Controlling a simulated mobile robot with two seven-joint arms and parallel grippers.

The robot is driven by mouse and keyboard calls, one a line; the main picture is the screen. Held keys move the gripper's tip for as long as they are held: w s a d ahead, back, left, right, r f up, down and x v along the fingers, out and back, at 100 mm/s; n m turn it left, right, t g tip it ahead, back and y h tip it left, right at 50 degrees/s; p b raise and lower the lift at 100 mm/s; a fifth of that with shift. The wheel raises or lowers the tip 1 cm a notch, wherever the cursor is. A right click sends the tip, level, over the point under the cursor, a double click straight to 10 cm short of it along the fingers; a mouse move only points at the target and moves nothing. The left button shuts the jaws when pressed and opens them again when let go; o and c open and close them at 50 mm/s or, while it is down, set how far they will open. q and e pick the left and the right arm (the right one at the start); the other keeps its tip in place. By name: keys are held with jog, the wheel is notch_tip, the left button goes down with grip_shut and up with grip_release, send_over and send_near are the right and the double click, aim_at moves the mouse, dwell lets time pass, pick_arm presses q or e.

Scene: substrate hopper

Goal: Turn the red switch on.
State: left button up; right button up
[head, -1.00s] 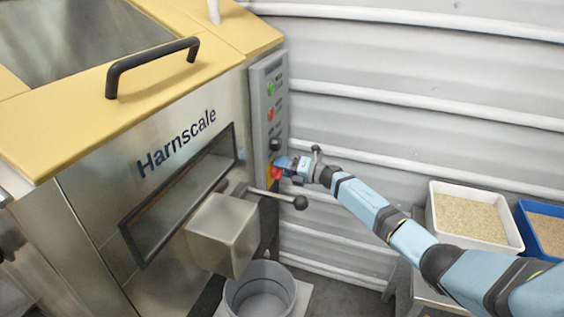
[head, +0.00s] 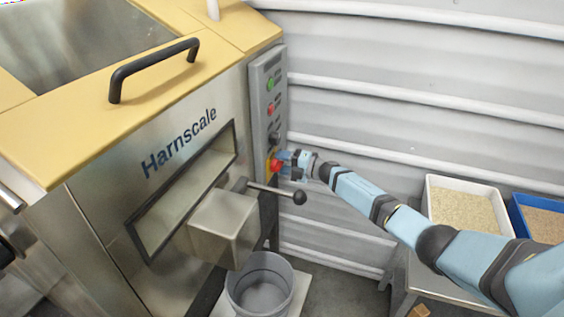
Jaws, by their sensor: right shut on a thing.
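The red switch (head: 275,166) sits on a yellow backing low on the grey control panel (head: 257,90) at the side of the Harnscale hopper (head: 85,220). My right gripper (head: 281,164) is at the red switch, coming from the right, and is shut on it. The fingertips are small and partly cover the switch, so its exact turn angle cannot be told. My left gripper is out of view.
A black-knobbed lever (head: 299,198) sticks out just below my right gripper. A grey bucket (head: 287,262) stands under the metal chute (head: 222,228). A white tray (head: 429,205) and a blue tray (head: 513,218) stand at the right. A corrugated wall (head: 400,110) is behind.

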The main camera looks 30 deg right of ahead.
jog(key=shift+f, duration=0.1)
jog(key=o, duration=0.9)
pick_arm(q)
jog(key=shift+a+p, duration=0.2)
jog(key=shift+p, duration=0.7)
pick_arm(e)
jog(key=v, duration=1.4)
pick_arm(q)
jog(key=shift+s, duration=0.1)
